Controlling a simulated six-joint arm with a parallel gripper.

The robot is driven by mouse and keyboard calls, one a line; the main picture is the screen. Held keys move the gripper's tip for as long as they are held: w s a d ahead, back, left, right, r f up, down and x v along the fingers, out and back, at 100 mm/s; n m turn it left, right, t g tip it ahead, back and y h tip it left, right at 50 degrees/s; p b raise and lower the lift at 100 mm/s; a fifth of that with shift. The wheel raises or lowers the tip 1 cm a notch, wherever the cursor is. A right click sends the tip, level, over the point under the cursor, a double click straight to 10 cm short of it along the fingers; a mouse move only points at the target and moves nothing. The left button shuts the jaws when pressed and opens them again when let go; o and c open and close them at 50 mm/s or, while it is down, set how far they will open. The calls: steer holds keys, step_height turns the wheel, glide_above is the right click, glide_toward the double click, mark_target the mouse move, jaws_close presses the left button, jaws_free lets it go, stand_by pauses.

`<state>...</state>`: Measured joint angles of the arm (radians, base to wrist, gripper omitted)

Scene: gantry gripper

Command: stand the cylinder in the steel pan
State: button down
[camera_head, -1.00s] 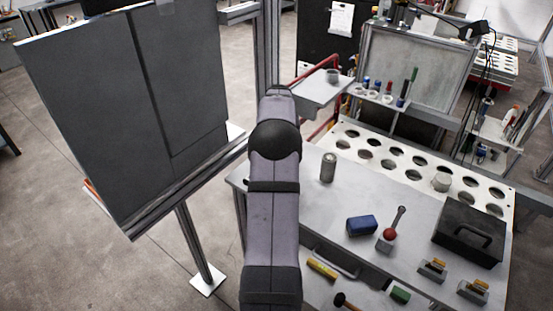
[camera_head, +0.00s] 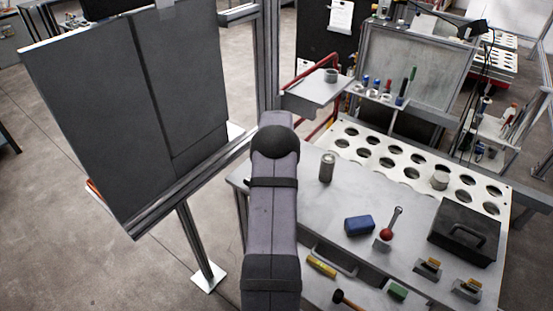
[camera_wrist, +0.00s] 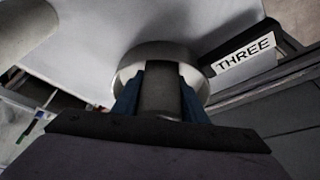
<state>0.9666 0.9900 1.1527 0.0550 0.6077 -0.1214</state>
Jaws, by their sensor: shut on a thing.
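In the wrist view my gripper (camera_wrist: 160,100) has its two blue fingers shut on a grey cylinder (camera_wrist: 160,92), gripped between them. A round, shallow metal pan (camera_wrist: 135,58) lies just beyond and around the fingertips. Its light rim shows behind and to both sides of the cylinder. The cylinder's lower end is hidden, so I cannot tell whether it touches the pan floor. In the head view my arm hides the gripper, the held cylinder and the pan.
A pale rounded object (camera_wrist: 18,25) stands at the wrist view's upper left. A dark bar carries a "THREE" label (camera_wrist: 245,52) at right. In the head view a metal canister (camera_head: 327,167), a blue block (camera_head: 359,225) and a black box (camera_head: 466,232) stand on the bench (camera_head: 300,215).

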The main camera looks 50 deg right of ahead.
steer(key=shift+f, duration=0.1)
steer(key=c, duration=1.1)
jaws_free()
steer(key=shift+s+a+r, duration=0.1)
steer(key=shift+r, duration=0.45)
steer(key=b+v, duration=0.3)
steer(key=v, duration=0.8)
steer(key=shift+b, duration=0.3)
steer(key=shift+s+r, duration=0.1)
